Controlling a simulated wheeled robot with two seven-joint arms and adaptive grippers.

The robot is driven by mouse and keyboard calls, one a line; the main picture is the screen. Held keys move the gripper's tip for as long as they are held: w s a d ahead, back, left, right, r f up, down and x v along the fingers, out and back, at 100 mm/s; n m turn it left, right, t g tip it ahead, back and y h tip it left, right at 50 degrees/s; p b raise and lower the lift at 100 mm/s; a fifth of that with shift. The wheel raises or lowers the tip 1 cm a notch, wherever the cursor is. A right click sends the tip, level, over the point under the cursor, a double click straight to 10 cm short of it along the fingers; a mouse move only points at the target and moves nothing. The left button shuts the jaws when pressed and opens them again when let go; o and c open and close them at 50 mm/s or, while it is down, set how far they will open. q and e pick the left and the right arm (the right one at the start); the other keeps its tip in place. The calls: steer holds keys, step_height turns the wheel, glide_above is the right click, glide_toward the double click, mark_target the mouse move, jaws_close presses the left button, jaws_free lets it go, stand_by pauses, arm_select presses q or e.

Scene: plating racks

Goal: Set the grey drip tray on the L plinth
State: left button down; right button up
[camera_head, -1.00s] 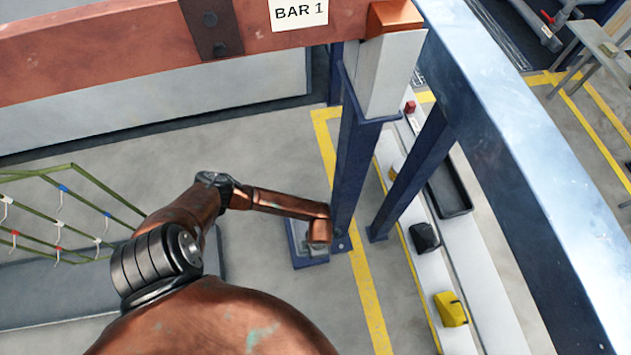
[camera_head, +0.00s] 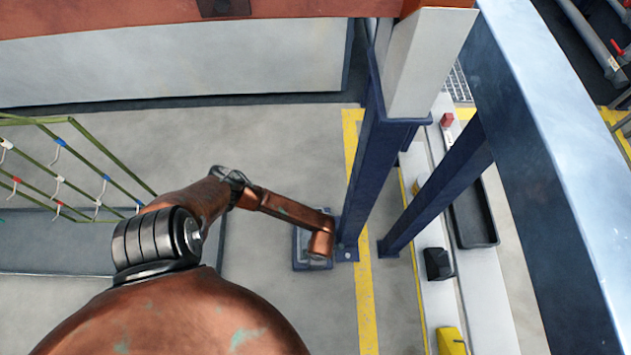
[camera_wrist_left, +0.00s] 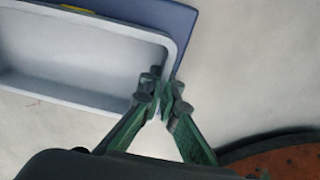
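The grey drip tray (camera_wrist_left: 75,75) shows in the left wrist view as a shallow, light grey tray with a raised rim. A blue surface (camera_wrist_left: 180,22) with a small yellow mark lies beneath or behind it; I cannot tell whether they touch. My left gripper (camera_wrist_left: 160,88) has its green fingers close together on either side of the tray's wall near a corner, apparently pinching it. In the head view, a blue-edged block with a grey top (camera_head: 301,258) stands on the floor by the blue post, partly hidden by my left arm. My right gripper is out of view.
Blue posts (camera_head: 375,170) and a long blue beam (camera_head: 560,190) stand close to the right of my left arm. A white ledge (camera_head: 480,300) holds a black tray (camera_head: 470,215), a black block (camera_head: 438,264) and a yellow item (camera_head: 450,341). A green rack (camera_head: 80,150) stands left.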

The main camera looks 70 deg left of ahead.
arm_select(q)
steer(key=c, duration=2.6)
jaws_free()
steer(key=shift+f, duration=0.1)
steer(key=o, duration=0.4)
steer(key=shift+o, duration=0.2)
